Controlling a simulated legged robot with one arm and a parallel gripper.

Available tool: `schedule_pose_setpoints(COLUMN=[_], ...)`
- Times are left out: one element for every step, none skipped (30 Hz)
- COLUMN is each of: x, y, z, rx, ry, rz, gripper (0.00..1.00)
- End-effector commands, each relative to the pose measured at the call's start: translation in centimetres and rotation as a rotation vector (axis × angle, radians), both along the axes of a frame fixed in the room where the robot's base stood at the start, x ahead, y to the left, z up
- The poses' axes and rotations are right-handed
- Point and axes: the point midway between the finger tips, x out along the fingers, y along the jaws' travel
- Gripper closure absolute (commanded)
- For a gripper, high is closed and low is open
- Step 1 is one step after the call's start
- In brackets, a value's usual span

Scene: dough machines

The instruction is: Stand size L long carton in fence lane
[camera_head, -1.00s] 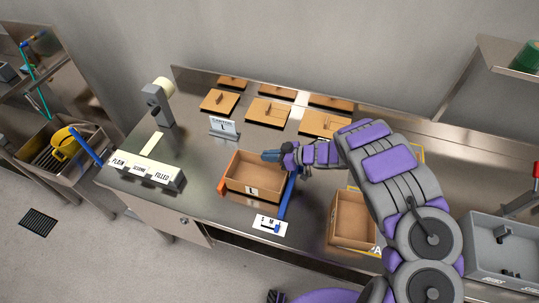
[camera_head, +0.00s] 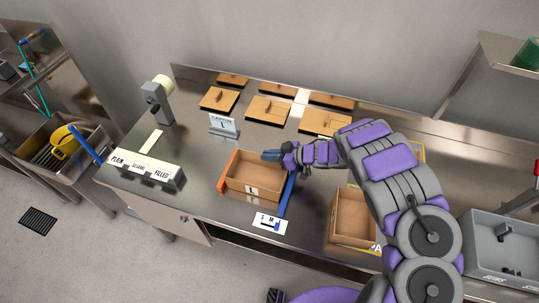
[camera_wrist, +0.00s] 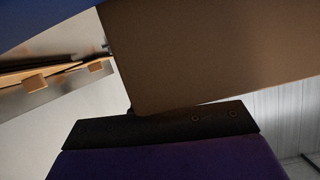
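The open brown carton marked L (camera_head: 252,190) stands upright on the steel bench in the head view. An orange side plate (camera_head: 228,170) is on its left, and a blue fence bar (camera_head: 287,195) runs along its right. In the wrist view a plain brown carton wall (camera_wrist: 215,50) fills the upper right, close to a dark gripper part. Whether the fingers are closed on the wall is hidden. A white size card (camera_head: 270,223) lies in front of the fence.
Several flat carton blanks (camera_head: 268,110) lie at the back behind a CARTON L sign (camera_head: 223,125). Another open carton (camera_head: 352,215) stands to the right, below my arm. A labelled block (camera_head: 146,170) and a grey stand (camera_head: 157,103) are on the left.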

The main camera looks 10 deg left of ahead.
Motion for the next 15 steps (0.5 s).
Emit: schedule_pose_setpoints(x=[0.00, 0.00, 0.00, 0.00, 0.00, 0.00, 0.00, 0.00, 0.00, 0.00, 0.00, 0.00, 0.00, -0.01, -0.01], y=[0.00, 0.00, 0.00, 0.00, 0.00, 0.01, 0.01, 0.00, 0.00, 0.00, 0.00, 0.01, 0.01, 0.01, 0.00], z=[0.01, 0.01, 0.01, 0.01, 0.01, 0.01, 0.01, 0.01, 0.01, 0.01, 0.01, 0.01, 0.01, 0.01, 0.00], rx=[0.000, 0.000, 0.000, 0.000, 0.000, 0.000, 0.000, 0.000, 0.000, 0.000, 0.000, 0.000, 0.000, 0.000, 0.000], ry=[0.000, 0.000, 0.000, 0.000, 0.000, 0.000, 0.000, 0.000, 0.000, 0.000, 0.000, 0.000, 0.000, 0.000, 0.000], rz=[0.000, 0.000, 0.000, 0.000, 0.000, 0.000, 0.000, 0.000, 0.000, 0.000, 0.000, 0.000, 0.000, 0.000, 0.000], gripper=[0.87, 0.84, 0.80, 0.78, 0.75, 0.71, 0.68, 0.65, 0.62, 0.62, 0.62, 0.62, 0.62, 0.62, 0.62])
